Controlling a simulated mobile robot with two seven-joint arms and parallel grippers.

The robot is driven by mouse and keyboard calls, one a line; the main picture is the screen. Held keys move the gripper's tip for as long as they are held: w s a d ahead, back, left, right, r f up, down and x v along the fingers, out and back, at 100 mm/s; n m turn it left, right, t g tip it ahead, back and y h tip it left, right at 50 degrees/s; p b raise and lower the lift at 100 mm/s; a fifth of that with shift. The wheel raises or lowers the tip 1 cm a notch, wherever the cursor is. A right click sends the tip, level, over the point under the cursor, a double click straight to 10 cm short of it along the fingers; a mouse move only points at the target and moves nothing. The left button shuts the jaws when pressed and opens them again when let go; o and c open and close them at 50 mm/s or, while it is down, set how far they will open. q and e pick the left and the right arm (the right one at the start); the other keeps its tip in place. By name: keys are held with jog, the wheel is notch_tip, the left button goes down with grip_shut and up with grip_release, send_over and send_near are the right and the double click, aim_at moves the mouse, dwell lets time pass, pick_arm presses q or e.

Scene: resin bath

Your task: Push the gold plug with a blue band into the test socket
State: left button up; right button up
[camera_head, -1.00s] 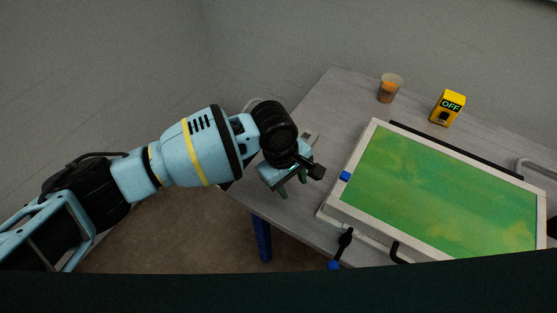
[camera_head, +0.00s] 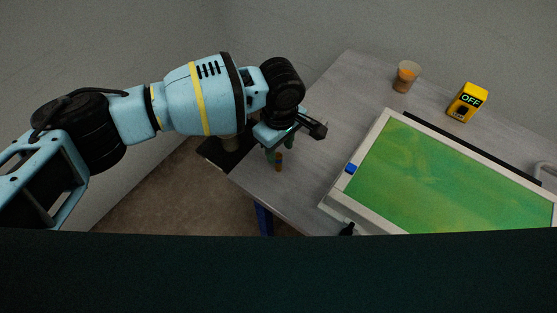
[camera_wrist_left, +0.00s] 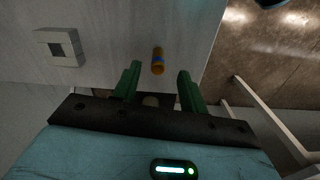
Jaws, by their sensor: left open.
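The gold plug with a blue band (camera_head: 278,162) stands near the table's left edge, just by the fingers of my left gripper (camera_head: 280,151). In the left wrist view the plug (camera_wrist_left: 158,61) lies just beyond the gap between the green fingertips of my left gripper (camera_wrist_left: 160,72), clear of both. The gripper is open and empty. A pale grey block with a dark square opening, the test socket (camera_wrist_left: 60,47), is left of the plug in the wrist view. In the head view my gripper seems to hide the socket. My right gripper is out of view.
A white-framed tray of green liquid (camera_head: 376,128) with a blue piece (camera_head: 350,168) on its rim fills the table's right side. A cup (camera_head: 406,76) and a yellow OFF box (camera_head: 467,102) stand behind. Grey tabletop (camera_head: 310,185) is bare between plug and tray.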

aim_at(278, 155)
pick_arm(q)
jog(key=f, duration=0.5)
jog(key=shift+w+a+b, duration=0.15)
jog(key=shift+w+b, duration=0.1)
jog(key=shift+b, duration=0.15)
grip_shut()
